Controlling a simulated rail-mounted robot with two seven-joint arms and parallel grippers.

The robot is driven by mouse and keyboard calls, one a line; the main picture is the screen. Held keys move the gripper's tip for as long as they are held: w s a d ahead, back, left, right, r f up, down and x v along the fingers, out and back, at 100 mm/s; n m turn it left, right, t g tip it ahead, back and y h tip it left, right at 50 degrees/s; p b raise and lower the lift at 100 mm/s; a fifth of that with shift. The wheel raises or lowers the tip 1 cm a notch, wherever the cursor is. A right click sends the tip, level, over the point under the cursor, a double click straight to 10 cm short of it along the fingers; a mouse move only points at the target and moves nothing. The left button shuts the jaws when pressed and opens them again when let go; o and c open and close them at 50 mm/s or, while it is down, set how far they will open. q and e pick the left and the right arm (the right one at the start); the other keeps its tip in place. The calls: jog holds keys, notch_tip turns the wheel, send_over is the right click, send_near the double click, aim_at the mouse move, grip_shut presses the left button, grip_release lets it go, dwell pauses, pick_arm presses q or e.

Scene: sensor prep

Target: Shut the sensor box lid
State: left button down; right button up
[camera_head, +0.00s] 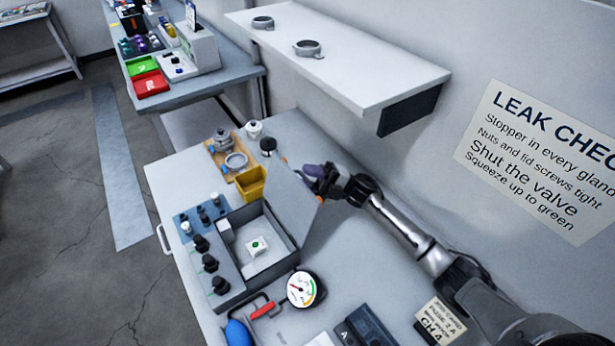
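The sensor box (288,262) is a grey open box on the bench, with a small white block bearing a green mark (257,246) inside. Its grey lid (287,208) stands raised along the box's right side, tilted. My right gripper (314,182) is at the lid's upper right edge, on the wall side. The lid hides part of the fingers, so I cannot tell whether they touch it or how far they are apart. My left gripper is not in view.
Black fittings (210,263) line the box's left side. A yellow bin (251,184) stands behind it. A wall shelf (345,55) overhangs the back of the bench.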

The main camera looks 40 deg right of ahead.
grip_shut()
dwell(0.3)
dwell(0.3)
